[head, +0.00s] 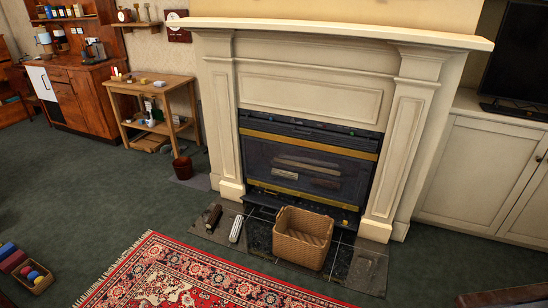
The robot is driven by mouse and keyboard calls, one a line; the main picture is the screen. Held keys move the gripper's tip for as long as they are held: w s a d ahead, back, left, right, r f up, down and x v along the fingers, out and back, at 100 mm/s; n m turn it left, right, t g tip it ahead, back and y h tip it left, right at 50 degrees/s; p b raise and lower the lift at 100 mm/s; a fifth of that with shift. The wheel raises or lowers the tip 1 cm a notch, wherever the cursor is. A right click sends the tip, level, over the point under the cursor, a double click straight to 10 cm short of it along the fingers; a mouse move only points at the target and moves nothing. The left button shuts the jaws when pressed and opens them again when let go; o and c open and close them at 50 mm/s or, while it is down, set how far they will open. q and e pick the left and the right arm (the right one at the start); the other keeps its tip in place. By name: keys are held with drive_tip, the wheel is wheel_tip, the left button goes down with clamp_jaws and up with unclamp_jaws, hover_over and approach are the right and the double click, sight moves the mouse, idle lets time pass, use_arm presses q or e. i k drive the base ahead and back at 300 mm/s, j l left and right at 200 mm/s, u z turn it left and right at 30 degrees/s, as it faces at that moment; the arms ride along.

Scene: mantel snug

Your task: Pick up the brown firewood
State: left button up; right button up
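A brown piece of firewood (213,217) lies on the grey stone hearth slab, left of the wicker basket. A pale grey-white log (236,229) lies just to its right, apart from it. Neither of my grippers shows in the head view.
An empty-looking wicker basket (303,237) stands on dark hearth tiles before the fireplace (308,165). A patterned red rug (190,280) lies in front. A small brown pot (182,167) and a wooden side table (150,87) stand left. Green carpet at left is mostly clear.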

sight(211, 221)
drive_tip(key=i+l+u, duration=0.25)
drive_tip(key=i+u, duration=0.2)
drive_tip(key=i+l+u, duration=0.45)
drive_tip(key=i+j+z, duration=0.15)
drive_tip(key=i, duration=0.25)
drive_tip(key=i+j+z, duration=0.15)
drive_tip(key=i, duration=0.25)
